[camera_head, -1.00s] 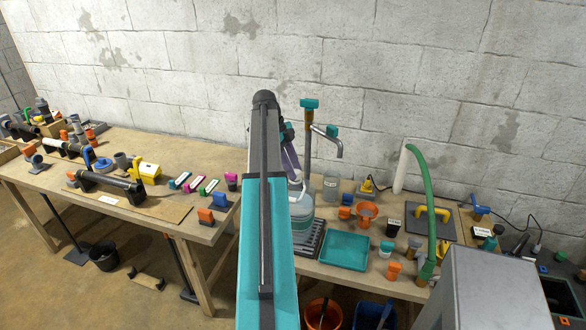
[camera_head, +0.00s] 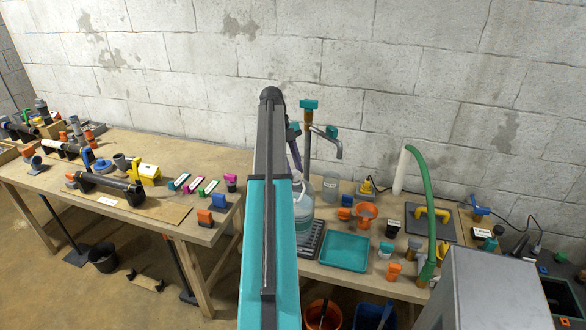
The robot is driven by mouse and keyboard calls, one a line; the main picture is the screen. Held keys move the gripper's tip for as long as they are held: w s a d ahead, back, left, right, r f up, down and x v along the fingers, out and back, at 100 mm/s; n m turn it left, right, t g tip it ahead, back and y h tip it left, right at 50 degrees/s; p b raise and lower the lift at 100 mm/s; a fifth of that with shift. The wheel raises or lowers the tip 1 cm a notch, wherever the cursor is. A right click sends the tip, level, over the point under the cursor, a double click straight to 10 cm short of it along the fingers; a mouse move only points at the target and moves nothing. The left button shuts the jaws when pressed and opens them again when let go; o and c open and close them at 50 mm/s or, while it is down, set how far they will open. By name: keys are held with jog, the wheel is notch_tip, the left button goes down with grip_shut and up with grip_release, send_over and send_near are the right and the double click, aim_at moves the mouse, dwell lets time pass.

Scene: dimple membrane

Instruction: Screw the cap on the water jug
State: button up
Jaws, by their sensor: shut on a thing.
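The water jug (camera_head: 304,222) is a clear bluish bottle. It stands upright on a dark slatted tray (camera_head: 318,240) below the tap (camera_head: 324,140), at the left end of the right-hand bench. My teal and black arm covers its left side and most of its top, so I cannot see its mouth or whether a cap sits on it. My gripper's fingers are hidden behind my arm. No cap can be made out with certainty.
A teal tray (camera_head: 344,251) lies right of the jug. An orange funnel (camera_head: 366,212), a glass beaker (camera_head: 330,188) and a green hose (camera_head: 425,200) are nearby. A grey cabinet (camera_head: 500,290) stands front right. The left bench (camera_head: 130,215) holds pipes and clamps.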

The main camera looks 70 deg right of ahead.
jog(key=shift+d+r+p, duration=0.1)
jog(key=shift+r+p, duration=0.15)
jog(key=shift+p, duration=0.25)
jog(key=shift+m+p, duration=0.4)
jog(key=m+y+p, duration=0.1)
jog(key=m+p, duration=0.1)
jog(key=p, duration=0.2)
jog(key=shift+s+d+m+t, duration=0.1)
jog(key=shift+m+t, duration=0.3)
jog(key=shift+f+m+y+p, duration=0.2)
jog(key=shift+m+y+p, duration=0.1)
jog(key=shift+m, duration=0.2)
jog(key=o, duration=1.3)
jog(key=shift+c, duration=0.2)
jog(key=shift+r, duration=0.1)
